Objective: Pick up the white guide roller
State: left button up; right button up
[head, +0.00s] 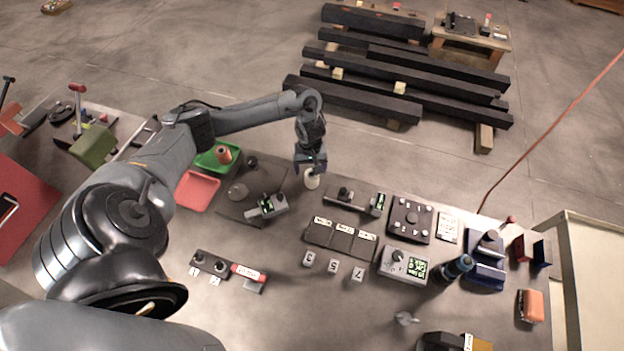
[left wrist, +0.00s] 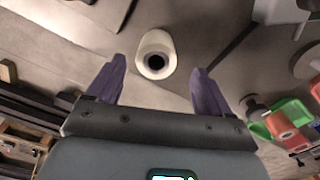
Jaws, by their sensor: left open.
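The white guide roller (head: 312,182) stands on the table just below my left gripper (head: 311,168) in the head view. Its upper part is partly hidden by the gripper. In the left wrist view the roller (left wrist: 157,43) is a white cylinder with a dark central hole, seen end-on. It lies between the lines of the two purple fingers and a little beyond their tips. My left gripper (left wrist: 158,67) is open and empty, with a gap on each side of the roller. Whether the fingertips reach its height is unclear. My right gripper is not in view.
A green tray (head: 205,161) holding an orange roller and a red tray (head: 197,204) lie to the left. A dark plate (head: 235,206) with a small device is nearby. A slider device (head: 357,203) and a knobbed panel (head: 411,219) stand to the right.

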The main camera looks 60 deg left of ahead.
aim_at(312, 175)
pick_arm(q)
jog(key=shift+w+f, duration=0.15)
jog(key=shift+f, duration=1.1)
jog(key=shift+w+f, duration=0.1)
jog(key=shift+f, duration=1.15)
jog(key=shift+c, duration=0.5)
jog(key=c, duration=1)
jog(key=shift+r, duration=0.1)
jog(key=shift+c, duration=0.2)
